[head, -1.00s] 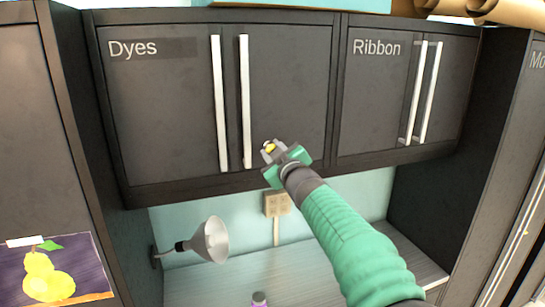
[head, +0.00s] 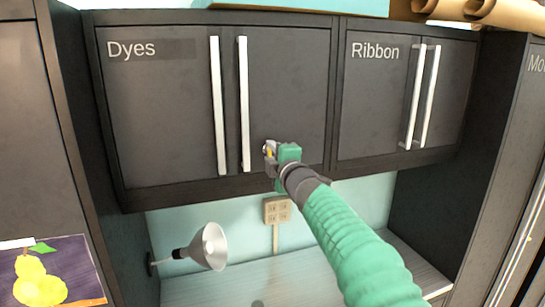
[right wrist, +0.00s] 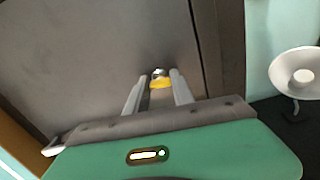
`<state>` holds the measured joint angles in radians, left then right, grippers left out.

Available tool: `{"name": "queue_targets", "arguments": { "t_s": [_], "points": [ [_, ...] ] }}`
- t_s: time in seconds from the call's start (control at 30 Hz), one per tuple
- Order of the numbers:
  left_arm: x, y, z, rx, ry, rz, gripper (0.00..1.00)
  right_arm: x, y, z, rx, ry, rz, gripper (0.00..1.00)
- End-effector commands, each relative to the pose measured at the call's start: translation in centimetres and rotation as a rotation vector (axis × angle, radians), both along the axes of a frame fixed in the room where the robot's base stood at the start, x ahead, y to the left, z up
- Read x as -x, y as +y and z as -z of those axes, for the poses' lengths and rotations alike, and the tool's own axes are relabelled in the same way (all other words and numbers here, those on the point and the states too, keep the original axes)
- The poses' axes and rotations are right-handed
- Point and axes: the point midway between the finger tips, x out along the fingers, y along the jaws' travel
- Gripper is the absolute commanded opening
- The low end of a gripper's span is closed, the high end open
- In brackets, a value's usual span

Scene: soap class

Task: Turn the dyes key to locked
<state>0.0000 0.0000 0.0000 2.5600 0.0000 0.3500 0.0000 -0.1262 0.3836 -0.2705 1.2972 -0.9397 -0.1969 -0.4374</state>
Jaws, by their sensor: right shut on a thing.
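The Dyes cabinet (head: 150,110) has two dark doors with long white handles. The small yellow key (head: 269,153) is low on its right door, just right of the handles. My right gripper (head: 268,149) is at the key, shut on it, its green body turned nearly upright. In the right wrist view, the yellow key (right wrist: 160,83) sits between the two grey fingers, with a small metal lock (right wrist: 158,72) just beyond it against the door. The fingers hide part of the key, so I cannot tell its exact angle. My left gripper is not in view.
The Ribbon cabinet (head: 385,105) with its own handles is to the right. A lamp (head: 207,247) and a wall socket (head: 277,210) are below the Dyes cabinet. The lamp shade (right wrist: 298,76) also shows in the right wrist view. The counter below looks mostly clear.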

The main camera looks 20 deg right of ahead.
Motion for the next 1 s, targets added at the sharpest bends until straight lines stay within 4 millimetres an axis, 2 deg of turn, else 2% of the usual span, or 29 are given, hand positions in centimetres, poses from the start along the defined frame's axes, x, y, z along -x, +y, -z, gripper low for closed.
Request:
{"name": "queue_targets", "arguments": {
  "t_s": [0.3, 0.77, 0.8, 0.97, 1.0],
  "points": [
    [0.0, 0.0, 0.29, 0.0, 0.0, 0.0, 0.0, -0.04, 0.17, 0.2, 0.103, -0.001, -0.002, 0.0],
    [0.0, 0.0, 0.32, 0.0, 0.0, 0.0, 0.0, -0.1, 0.15, 0.43, 0.119, 0.003, -0.002, 0.0],
    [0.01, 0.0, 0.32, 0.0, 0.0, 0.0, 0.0, -0.1, 0.14, 0.45, 0.119, 0.003, -0.002, 0.3],
    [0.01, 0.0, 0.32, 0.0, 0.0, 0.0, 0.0, -0.09, 0.12, 0.37, 0.118, 0.002, -0.001, 0.51],
    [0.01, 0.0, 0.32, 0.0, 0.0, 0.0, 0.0, -0.08, 0.11, 0.34, 0.117, 0.001, -0.001, 0.51]
  ]
}}
